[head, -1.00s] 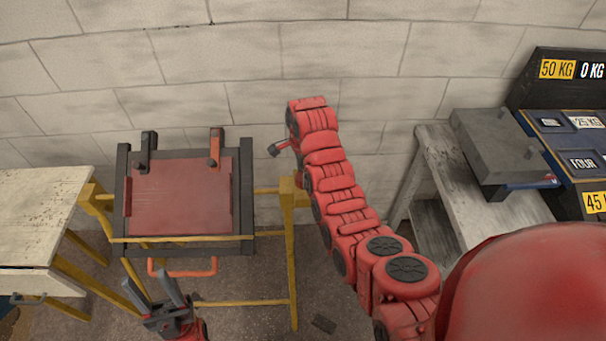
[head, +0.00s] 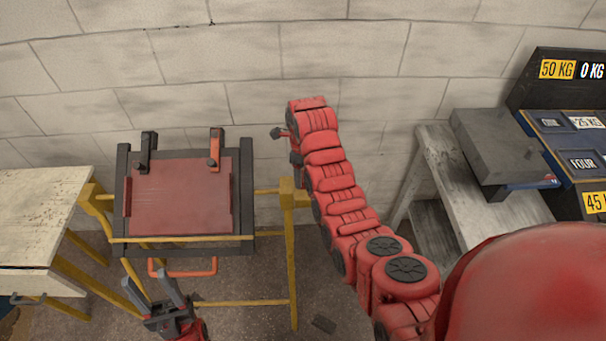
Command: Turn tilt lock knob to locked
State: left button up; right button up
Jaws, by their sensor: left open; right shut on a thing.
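A dark tilting frame (head: 246,205) with a reddish panel (head: 185,200) stands on a yellow-legged stand left of centre. Two upright clamps, one dark (head: 148,150) and one with a red front (head: 215,150), sit at its back edge. An orange bar handle (head: 183,274) hangs below its front. I cannot make out the tilt lock knob. My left gripper (head: 168,290) is open and empty, in front of the frame and below the handle. My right arm reaches forward to the right of the frame; it hides its own gripper and whatever is there. A small dark-tipped piece (head: 278,133) sticks out left of its far end.
A pale worktable (head: 35,205) stands at the left. A grey bench (head: 440,165) with a grey block (head: 498,150) and a blue unit with weight signs (head: 570,140) stand at the right. A yellow stand post (head: 289,240) is close to my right arm. A block wall closes the back.

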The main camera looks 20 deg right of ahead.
jog(key=shift+s+f+m, duration=0.1)
jog(key=shift+m, duration=0.3)
jog(key=o, duration=1.4)
jog(key=shift+c, duration=0.2)
notch_tip(320, 180, up, 10)
jog(key=r+p, duration=0.1)
jog(key=p, duration=0.8)
notch_tip(320, 180, up, 6)
jog(key=p, duration=0.2)
send_over(303, 176)
jog(key=shift+s+r, duration=0.1)
jog(key=shift+r, duration=0.1)
